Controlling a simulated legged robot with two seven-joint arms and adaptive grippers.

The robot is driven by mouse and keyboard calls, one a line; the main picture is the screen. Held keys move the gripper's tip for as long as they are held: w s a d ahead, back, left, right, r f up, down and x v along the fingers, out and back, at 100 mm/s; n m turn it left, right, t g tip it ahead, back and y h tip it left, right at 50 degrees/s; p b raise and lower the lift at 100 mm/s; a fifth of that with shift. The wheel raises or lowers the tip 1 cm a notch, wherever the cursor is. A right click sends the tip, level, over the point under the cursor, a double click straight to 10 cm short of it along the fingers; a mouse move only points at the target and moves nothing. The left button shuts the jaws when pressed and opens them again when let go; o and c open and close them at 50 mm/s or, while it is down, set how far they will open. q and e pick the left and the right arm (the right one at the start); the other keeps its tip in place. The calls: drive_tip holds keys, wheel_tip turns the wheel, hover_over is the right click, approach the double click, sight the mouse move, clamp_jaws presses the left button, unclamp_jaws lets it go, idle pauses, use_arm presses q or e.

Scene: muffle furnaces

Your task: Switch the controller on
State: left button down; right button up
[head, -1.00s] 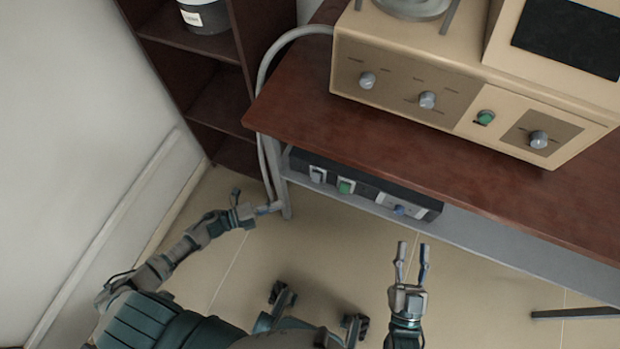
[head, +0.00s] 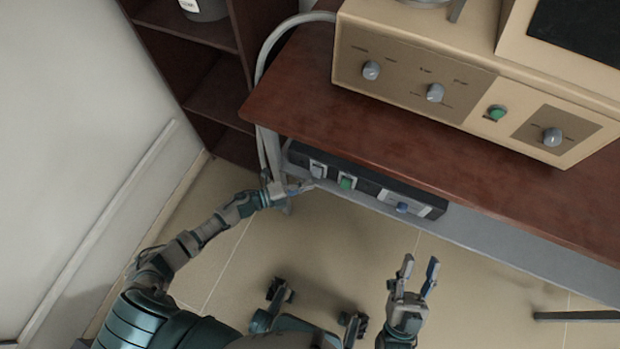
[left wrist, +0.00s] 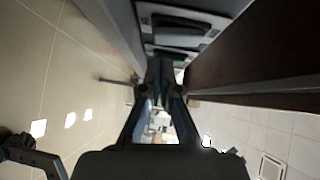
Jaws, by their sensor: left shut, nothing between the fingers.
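The black controller box (head: 372,183) sits on the grey shelf under the table's front edge. Its front carries a grey-white rocker switch (head: 318,169) at the left, a green button (head: 347,182) and a blue knob (head: 402,207). My left gripper (head: 306,185) is shut and empty, its tips just below and beside the left switch; I cannot tell whether they touch. In the left wrist view, the closed fingers (left wrist: 166,72) point at the box's front, where a dark rocker in a grey frame (left wrist: 180,22) shows. My right gripper (head: 417,272) is open and empty, in front of the shelf.
The brown tabletop (head: 400,150) overhangs the box. A beige furnace (head: 480,100) with knobs and a green button stands on it. A grey cable (head: 262,70) and a table leg are close to my left gripper. A dark shelf unit (head: 215,95) stands behind left.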

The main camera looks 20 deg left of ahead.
use_arm(q)
drive_tip(key=shift+w+a+f, duration=0.1)
drive_tip(key=shift+w+f, duration=0.1)
drive_tip(key=shift+w, duration=0.75)
use_arm(e)
drive_tip(key=shift+s+r+t+h, duration=0.3)
drive_tip(key=shift+s+r+t, duration=0.2)
drive_tip(key=shift+s+t, duration=0.3)
drive_tip(key=shift+w+d+f, duration=0.1)
